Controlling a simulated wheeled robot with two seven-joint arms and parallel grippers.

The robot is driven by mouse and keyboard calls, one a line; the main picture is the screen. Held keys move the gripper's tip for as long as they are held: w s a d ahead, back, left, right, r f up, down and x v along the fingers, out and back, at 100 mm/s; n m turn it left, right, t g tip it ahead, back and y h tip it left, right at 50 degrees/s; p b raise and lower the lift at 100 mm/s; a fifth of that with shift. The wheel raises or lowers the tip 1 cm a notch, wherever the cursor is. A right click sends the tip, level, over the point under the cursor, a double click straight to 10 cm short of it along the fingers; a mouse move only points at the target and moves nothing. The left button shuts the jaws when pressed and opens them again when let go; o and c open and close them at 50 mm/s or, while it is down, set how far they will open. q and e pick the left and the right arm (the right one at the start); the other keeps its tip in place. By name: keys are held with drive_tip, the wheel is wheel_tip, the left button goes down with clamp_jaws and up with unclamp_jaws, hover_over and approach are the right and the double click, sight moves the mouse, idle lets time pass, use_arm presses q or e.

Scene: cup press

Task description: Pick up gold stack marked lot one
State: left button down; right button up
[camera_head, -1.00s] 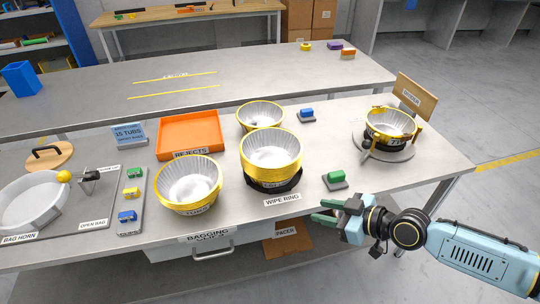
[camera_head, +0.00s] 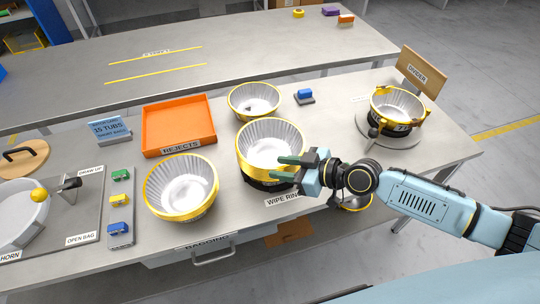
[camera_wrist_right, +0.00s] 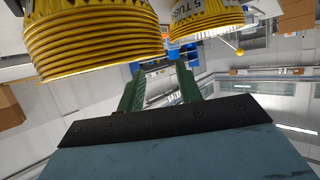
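Several gold-rimmed stacks of ribbed silver tubs stand on the near table. One stack (camera_head: 268,135) sits on the dark wipe ring, one (camera_head: 181,187) is to its left, and a smaller one (camera_head: 254,98) is behind it. No lot one mark is legible. My right gripper (camera_head: 298,168) is at the front right of the wipe-ring stack, with nothing visible in it. In the right wrist view its green fingers (camera_wrist_right: 160,90) are apart, a ribbed gold stack (camera_wrist_right: 95,40) is close at upper left, and a second, lettered stack (camera_wrist_right: 200,15) is beyond. My left gripper is not in view.
An orange rejects tray (camera_head: 179,126) and a blue sign (camera_head: 125,131) reading 15 tubs stand behind. A gold-rimmed stack (camera_head: 398,104) sits in the divider fixture at right. A small blue block (camera_head: 305,95) lies near the back. Coloured clips (camera_head: 120,200) lie at left.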

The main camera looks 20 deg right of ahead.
sight(262, 167)
drive_tip(key=x, duration=0.5)
drive_tip(key=shift+w+a+f, duration=0.1)
drive_tip(key=shift+a+f, duration=0.05)
drive_tip(key=shift+f, duration=0.1)
drive_tip(key=shift+w+a+f, duration=0.2)
drive_tip(key=shift+w+a, duration=0.1)
drive_tip(key=shift+a, duration=0.1)
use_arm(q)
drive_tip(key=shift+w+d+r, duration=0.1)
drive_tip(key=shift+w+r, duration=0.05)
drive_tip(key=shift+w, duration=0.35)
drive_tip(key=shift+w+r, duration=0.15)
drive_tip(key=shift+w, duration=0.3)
use_arm(e)
clamp_jaws()
